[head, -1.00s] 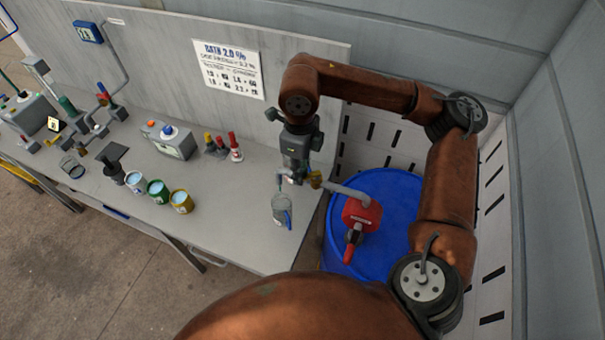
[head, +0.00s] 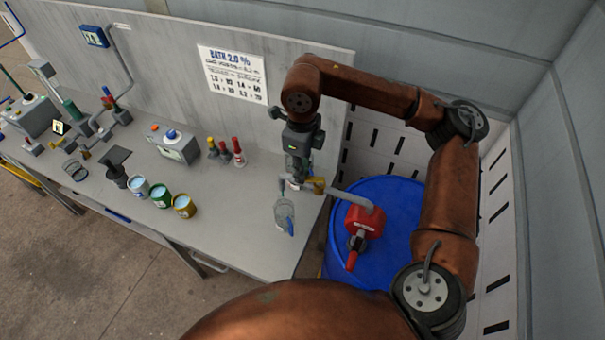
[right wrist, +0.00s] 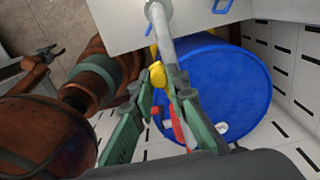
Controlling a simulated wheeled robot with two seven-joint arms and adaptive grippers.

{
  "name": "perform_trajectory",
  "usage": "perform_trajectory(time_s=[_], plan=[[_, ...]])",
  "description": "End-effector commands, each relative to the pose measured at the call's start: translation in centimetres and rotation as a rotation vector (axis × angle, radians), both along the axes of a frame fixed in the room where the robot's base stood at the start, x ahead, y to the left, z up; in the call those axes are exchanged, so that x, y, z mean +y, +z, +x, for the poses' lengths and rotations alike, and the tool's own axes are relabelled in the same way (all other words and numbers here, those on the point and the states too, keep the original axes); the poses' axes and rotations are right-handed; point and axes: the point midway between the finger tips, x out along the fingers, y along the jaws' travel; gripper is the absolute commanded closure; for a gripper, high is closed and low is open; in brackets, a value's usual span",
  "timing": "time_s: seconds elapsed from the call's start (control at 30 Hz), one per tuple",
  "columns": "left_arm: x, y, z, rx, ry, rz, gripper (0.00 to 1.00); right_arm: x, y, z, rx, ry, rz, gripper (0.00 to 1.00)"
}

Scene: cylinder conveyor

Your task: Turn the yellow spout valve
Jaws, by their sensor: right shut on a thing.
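The yellow spout valve (head: 318,185) sits on the grey spout pipe (head: 343,193) that comes from the red drum pump (head: 364,220). In the right wrist view, the yellow valve (right wrist: 157,74) lies between the green fingertips of my right gripper (right wrist: 161,88). My right gripper (head: 297,172) points down at the spout in the head view and is shut on the valve; its finger contact is partly hidden there. A clear jug (head: 284,212) with a blue handle stands below the spout outlet. A dark gripper, apparently my left (right wrist: 36,64), shows small at the left of the right wrist view.
The blue drum (head: 398,205) stands right of the bench (head: 235,235). Several small tins, such as a yellow one (head: 184,205), and a control box (head: 175,144) stand farther left. A bath sign (head: 233,74) is on the back panel. The bench front is clear.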

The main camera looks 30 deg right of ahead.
Motion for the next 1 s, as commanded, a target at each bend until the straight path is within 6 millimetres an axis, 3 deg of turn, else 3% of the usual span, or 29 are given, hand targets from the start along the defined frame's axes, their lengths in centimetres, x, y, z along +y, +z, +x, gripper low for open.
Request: perform_trajectory(time_s=[0.03, 0.6, 0.63, 1.0], plan=[[0.00, -0.17, -0.02, 0.000, 0.000, 0.000, 0.60, -0.31, -0.71, 0.31, 0.003, -0.003, -0.008, 0.95], [0.00, -0.33, -0.05, 0.001, 0.000, 0.000, 0.60, -1.21, -0.66, 1.05, 0.005, -0.006, -0.010, 0.94], [0.00, -0.31, -0.07, 0.001, 0.000, 0.000, 0.60, -1.19, -0.63, 1.04, 0.005, -0.004, -0.010, 0.84], [-0.10, -0.23, 0.03, 0.000, 0.000, -0.001, 0.60, -0.97, -0.20, 1.04, 0.001, -0.001, -0.006, 0.58]])
